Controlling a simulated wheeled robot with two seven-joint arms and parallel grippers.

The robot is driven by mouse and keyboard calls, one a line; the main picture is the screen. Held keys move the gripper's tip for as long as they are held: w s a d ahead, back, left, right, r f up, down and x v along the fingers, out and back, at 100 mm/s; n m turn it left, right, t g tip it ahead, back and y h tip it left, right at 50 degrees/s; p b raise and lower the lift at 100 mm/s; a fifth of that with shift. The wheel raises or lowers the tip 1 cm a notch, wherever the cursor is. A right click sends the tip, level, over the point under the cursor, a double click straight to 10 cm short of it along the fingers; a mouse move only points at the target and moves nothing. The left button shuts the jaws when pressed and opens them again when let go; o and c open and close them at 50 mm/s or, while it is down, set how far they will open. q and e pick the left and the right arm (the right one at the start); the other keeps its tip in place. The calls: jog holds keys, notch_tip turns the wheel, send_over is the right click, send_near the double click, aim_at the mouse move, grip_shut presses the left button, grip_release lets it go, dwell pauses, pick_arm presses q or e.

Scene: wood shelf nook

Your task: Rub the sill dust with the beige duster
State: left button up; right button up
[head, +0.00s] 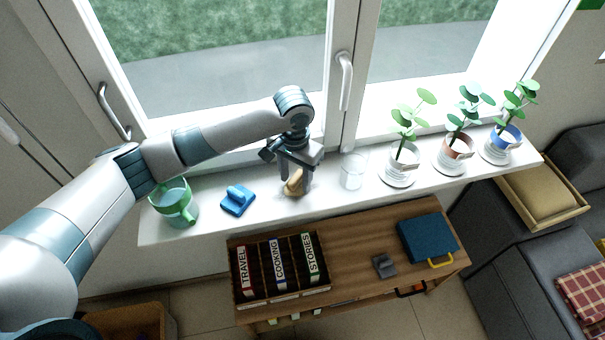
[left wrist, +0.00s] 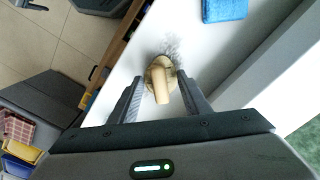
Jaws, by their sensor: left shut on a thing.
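The beige duster (head: 294,184) is on the white window sill (head: 330,196), under my left gripper (head: 290,178). In the left wrist view the beige duster (left wrist: 162,82) sits between the two fingers of my left gripper (left wrist: 162,98), which is shut on its handle. A grey smudge of dust (left wrist: 183,45) lies on the sill beside the duster's head, and the duster seems to cover part of it. In the head view the gripper hides part of the duster. My right gripper is not in view.
A wooden cabinet (head: 350,270) with books stands below the sill. The window handle (head: 345,80) juts out behind.

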pick_arm(q)
jog(key=shift+s+a, duration=0.1)
jog(key=shift+a, duration=0.2)
jog(key=shift+a+f, duration=0.1)
jog(key=shift+a, duration=0.05)
jog(key=shift+s+a, duration=0.35)
jog(key=shift+a, duration=0.45)
jog(key=shift+s+a, duration=0.2)
jog(key=shift+a, duration=0.65)
jog(key=shift+s+a, duration=0.35)
jog(key=shift+a, duration=0.5)
jog(key=shift+s+a, duration=0.3)
jog(key=shift+a, duration=0.55)
jog(key=shift+d, duration=0.1)
